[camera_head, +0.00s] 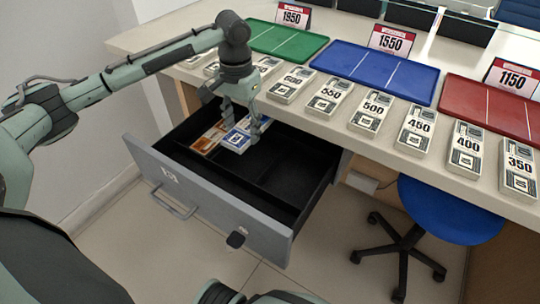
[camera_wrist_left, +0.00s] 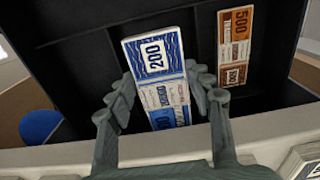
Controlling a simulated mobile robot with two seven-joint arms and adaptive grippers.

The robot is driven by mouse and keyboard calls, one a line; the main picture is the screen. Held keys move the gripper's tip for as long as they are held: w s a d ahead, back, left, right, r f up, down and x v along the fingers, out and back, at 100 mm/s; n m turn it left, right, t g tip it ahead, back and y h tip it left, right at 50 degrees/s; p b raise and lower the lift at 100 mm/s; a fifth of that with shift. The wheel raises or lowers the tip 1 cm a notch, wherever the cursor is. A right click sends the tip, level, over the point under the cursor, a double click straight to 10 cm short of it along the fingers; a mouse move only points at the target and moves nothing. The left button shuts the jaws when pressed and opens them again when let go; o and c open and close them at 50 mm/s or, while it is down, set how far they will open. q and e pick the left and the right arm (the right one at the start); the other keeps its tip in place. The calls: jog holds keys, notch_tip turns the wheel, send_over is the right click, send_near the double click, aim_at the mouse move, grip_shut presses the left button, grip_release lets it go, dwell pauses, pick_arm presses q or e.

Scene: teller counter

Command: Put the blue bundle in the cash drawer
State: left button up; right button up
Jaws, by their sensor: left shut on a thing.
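The blue bundle (camera_head: 237,139), marked 200 in the left wrist view (camera_wrist_left: 153,54), is between the fingers of my left gripper (camera_head: 242,128). My left gripper, also in the left wrist view (camera_wrist_left: 163,82), is shut on it, with a finger along each long side. The cash drawer (camera_head: 172,176) is pulled open below the counter, and the bundle is over its back left part. I cannot tell whether the bundle touches the drawer floor. My right gripper is not in view.
An orange bundle (camera_head: 209,139), marked 500 in the left wrist view (camera_wrist_left: 236,47), lies in the drawer beside the blue one. The drawer's right part is empty. Several white bundles and green, blue (camera_head: 378,72) and red trays line the counter. A blue stool (camera_head: 450,212) stands at right.

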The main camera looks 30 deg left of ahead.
aim_at(248, 164)
pick_arm(q)
jog(key=shift+w+d, duration=0.15)
jog(key=shift+f, duration=5.05)
jog(key=o, duration=1.3)
jog(key=shift+f, duration=0.1)
jog(key=shift+o, duration=0.2)
notch_tip(248, 164, up, 12)
jog(key=shift+r, duration=0.2)
